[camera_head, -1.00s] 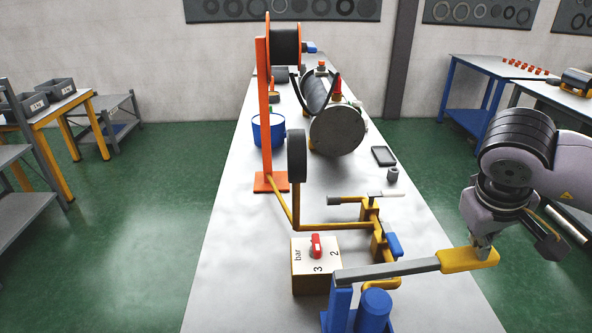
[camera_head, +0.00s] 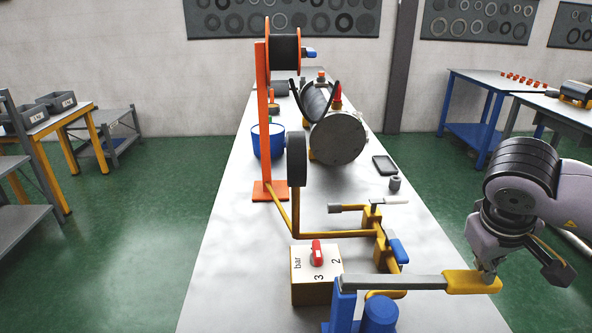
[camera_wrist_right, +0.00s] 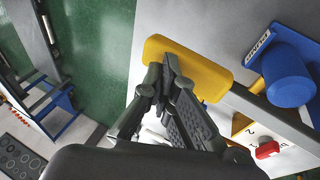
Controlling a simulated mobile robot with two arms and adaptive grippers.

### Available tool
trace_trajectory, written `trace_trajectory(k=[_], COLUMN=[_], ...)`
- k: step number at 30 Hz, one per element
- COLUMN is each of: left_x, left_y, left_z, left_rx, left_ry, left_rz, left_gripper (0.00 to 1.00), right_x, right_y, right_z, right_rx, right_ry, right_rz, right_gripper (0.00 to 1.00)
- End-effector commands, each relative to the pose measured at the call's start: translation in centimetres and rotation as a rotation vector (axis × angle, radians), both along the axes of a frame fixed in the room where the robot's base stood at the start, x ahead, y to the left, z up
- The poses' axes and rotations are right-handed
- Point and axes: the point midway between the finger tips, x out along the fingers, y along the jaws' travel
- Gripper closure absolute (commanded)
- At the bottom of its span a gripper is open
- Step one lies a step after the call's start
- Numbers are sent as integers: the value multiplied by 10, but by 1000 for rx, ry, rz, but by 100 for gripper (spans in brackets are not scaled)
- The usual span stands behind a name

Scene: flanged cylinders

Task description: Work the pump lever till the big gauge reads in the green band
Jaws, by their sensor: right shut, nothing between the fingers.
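The pump lever is a grey bar with a yellow handle (camera_head: 470,283); it lies roughly level across the blue pump (camera_head: 378,313) at the table's near end. My right gripper (camera_head: 488,270) is shut and empty, its fingertips at the top of the handle's outer end. In the right wrist view the shut fingertips (camera_wrist_right: 166,78) overlap the yellow handle (camera_wrist_right: 190,68) and seem to touch it. The big gauge (camera_head: 297,158) appears as a dark disc seen edge-on, so its needle and green band are hidden. My left gripper is not in view.
A box with a red knob (camera_head: 317,253), marked bar, 2 and 3, stands beside the pump. Yellow pipes with a blue-handled valve (camera_head: 398,250) run behind it. An orange post (camera_head: 267,120), blue tub and grey cylinder (camera_head: 337,138) stand farther back. The near left tabletop is bare.

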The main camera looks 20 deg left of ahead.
Motion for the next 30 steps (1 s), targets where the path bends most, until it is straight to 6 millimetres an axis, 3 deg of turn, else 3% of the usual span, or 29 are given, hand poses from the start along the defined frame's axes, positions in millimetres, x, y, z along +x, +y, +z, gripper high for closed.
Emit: trace_trajectory(k=[21, 30], left_x=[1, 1], left_y=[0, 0], left_z=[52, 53], left_rx=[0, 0], left_ry=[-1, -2], left_rz=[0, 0], left_gripper=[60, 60], right_x=[-5, -6], right_y=[16, 17], right_z=[77, 80], right_rx=[0, 0], right_ry=[-1, 0], right_rz=[0, 0], right_gripper=[100, 100])
